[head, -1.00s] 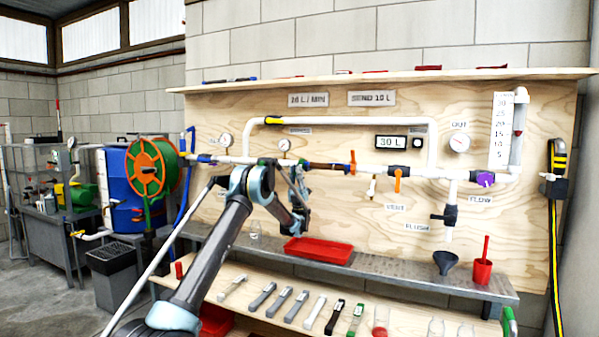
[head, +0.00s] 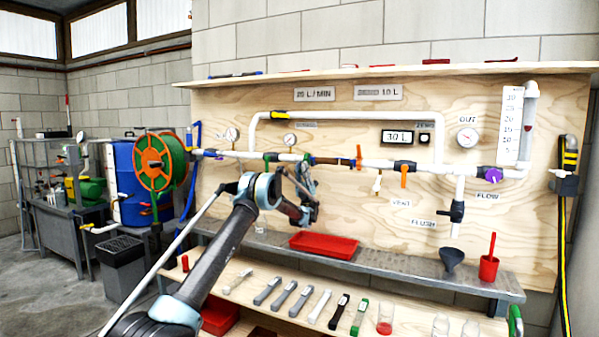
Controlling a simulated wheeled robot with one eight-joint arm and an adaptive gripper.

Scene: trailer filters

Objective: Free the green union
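The green union (head: 271,157) appears as a small green fitting on the white horizontal pipe, left of a brown pipe section (head: 325,160). My gripper (head: 290,174) is in front of the board, just below and to the right of the green fitting. It is small and dark here, and part of it is hidden behind my own arm. I cannot tell whether its fingers touch the pipe or how far apart they are. Nothing is clearly seen held in it.
A red tray (head: 324,246) lies on the grey shelf (head: 400,268) below the pipes. A hose reel (head: 155,163) stands left.

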